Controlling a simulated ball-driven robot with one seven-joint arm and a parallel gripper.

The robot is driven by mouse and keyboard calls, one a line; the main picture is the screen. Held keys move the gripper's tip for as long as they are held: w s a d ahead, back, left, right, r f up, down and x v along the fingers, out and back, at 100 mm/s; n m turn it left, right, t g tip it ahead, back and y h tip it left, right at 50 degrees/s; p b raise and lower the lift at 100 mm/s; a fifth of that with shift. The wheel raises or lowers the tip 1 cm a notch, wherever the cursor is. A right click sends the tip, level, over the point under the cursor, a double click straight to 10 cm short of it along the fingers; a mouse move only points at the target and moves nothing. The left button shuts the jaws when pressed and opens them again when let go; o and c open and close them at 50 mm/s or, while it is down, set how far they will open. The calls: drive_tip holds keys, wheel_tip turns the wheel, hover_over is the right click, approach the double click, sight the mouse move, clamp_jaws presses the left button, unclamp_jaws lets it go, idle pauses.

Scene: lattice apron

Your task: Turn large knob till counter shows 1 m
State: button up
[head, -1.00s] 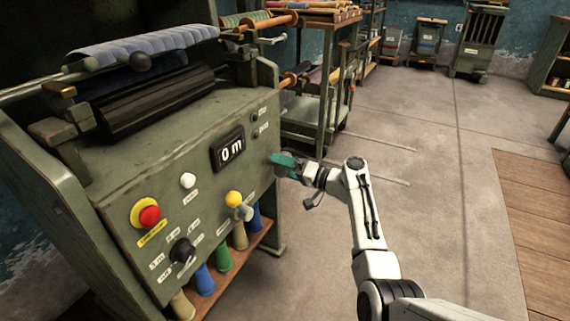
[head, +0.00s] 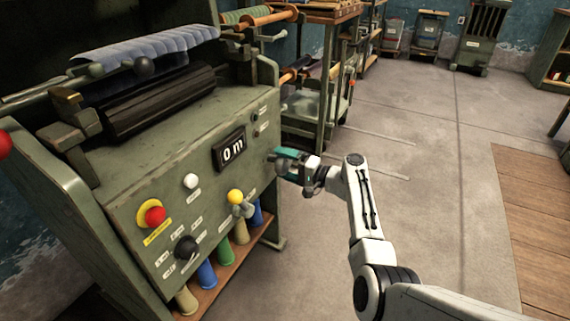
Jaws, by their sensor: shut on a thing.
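The counter (head: 232,149) on the sloped green machine panel (head: 150,205) reads 0 m. My gripper (head: 275,158), with teal on its end, is at the panel's right edge, level with the counter. It is shut on what seems to be the large knob there, which the fingers and the viewing angle almost wholly hide. A black selector knob (head: 186,247) with labels around it sits low on the panel's left part, apart from my gripper.
Several coloured cones (head: 207,275) stand on a shelf below. A shelf rack (head: 325,100) stands behind. The floor at right is open.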

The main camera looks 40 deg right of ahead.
drive_tip(key=shift+d, duration=0.1)
drive_tip(key=o, duration=0.8)
drive_tip(key=shift+c, duration=0.2)
drive_tip(key=shift+s, duration=0.1)
drive_tip(key=p+v, duration=0.3)
drive_tip(key=v, duration=0.7)
drive_tip(key=shift+s, duration=0.35)
drive_tip(key=shift+d, duration=0.15)
